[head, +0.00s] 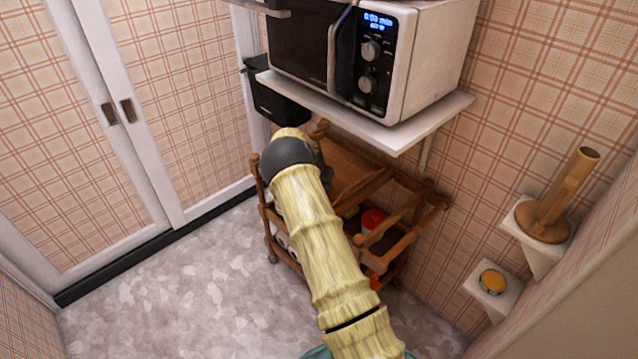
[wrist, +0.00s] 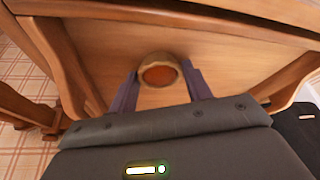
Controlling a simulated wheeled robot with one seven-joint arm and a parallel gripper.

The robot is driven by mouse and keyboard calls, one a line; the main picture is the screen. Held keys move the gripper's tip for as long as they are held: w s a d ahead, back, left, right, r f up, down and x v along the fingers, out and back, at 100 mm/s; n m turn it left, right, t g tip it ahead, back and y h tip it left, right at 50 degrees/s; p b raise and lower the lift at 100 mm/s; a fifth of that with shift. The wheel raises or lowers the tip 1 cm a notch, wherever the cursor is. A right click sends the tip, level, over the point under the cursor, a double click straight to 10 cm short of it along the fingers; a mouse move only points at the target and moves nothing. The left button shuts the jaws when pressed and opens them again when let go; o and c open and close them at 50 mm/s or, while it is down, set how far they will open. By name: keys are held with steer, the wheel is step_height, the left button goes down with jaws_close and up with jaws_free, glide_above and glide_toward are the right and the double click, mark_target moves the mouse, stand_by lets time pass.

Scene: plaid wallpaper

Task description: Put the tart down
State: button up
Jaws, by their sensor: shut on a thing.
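The tart (wrist: 158,75) is small and round, with a brown crust and an orange-red filling. It sits between the two dark fingers of my gripper (wrist: 161,82) in the wrist view, and the gripper is shut on it. Behind it in that view is the wooden top of the trolley (wrist: 215,38). I cannot tell whether the tart touches the wood. In the head view my arm reaches over the brown wooden trolley (head: 352,172) below the microwave shelf. There, the arm hides the fingers and the tart.
A microwave (head: 375,55) stands on a white wall shelf (head: 420,128) close above the trolley. A red-lidded container (head: 373,220) is lower in the trolley. A black bin (head: 278,103) hangs at the left. A wooden pestle and mortar (head: 560,205) and an orange-topped round thing (head: 493,281) sit on small shelves.

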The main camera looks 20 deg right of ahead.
steer(key=o, duration=1.1)
steer(key=shift+c, duration=0.2)
steer(key=p+v, duration=0.1)
steer(key=v, duration=1.1)
steer(key=shift+s+a+r, duration=0.1)
steer(key=s+a+r+n+y, duration=0.1)
steer(key=s+a+r+n, duration=0.1)
steer(key=s, duration=0.9)
steer(key=s+a+r+n+y, duration=0.1)
steer(key=s+a+r+n, duration=0.2)
steer(key=s+a, duration=0.4)
steer(key=s+a+r+n+y, duration=0.1)
steer(key=s+a+r+n, duration=0.2)
steer(key=s, duration=1.2)
steer(key=shift+s+a+r+n, duration=0.25)
steer(key=shift+s+a+n, duration=0.15)
steer(key=shift+a+n, duration=0.6)
